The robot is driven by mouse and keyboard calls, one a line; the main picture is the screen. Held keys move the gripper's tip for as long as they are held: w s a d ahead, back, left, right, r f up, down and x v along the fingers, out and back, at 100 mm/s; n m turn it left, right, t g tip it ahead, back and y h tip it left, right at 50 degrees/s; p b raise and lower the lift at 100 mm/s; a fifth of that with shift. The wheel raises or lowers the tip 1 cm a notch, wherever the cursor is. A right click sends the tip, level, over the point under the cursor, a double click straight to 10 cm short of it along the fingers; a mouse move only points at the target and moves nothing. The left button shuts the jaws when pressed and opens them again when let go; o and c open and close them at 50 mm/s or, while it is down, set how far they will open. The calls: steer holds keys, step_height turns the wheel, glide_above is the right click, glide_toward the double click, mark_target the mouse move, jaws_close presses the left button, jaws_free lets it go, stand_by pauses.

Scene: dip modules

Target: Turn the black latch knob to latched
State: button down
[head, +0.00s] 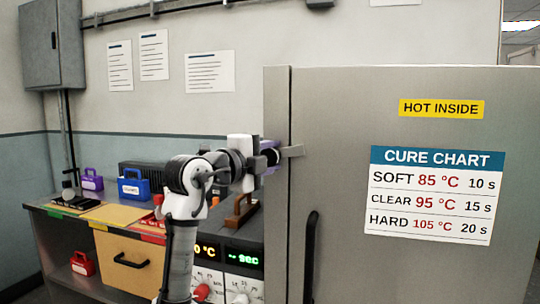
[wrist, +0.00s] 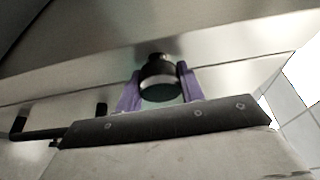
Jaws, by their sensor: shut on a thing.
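The black latch knob (wrist: 158,72) is round with a metallic collar and shows in the middle of the wrist view. My gripper (wrist: 160,84) has its purple fingers on either side of it and is shut on it. In the head view my gripper (head: 269,156) is at the left edge of the big grey oven door, and the knob is mostly hidden by the fingers. A metal latch bar (head: 292,151) sticks out to the right from there, roughly level, across the door's edge.
The closed grey door (head: 340,110) fills the right side, with a dark vertical handle (head: 311,255) below the latch. A bench left of it carries a blue box (head: 134,188), a small purple box (head: 92,179) and a control panel (head: 243,257).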

steer(key=shift+m+y+p, duration=0.3)
steer(key=shift+m+y, duration=0.1)
steer(key=shift+m, duration=0.7)
steer(key=shift+g, duration=0.3)
steer(key=c, duration=0.9)
jaws_free()
steer(key=b+v, duration=0.2)
steer(key=v, duration=1.2)
steer(key=shift+b, duration=0.3)
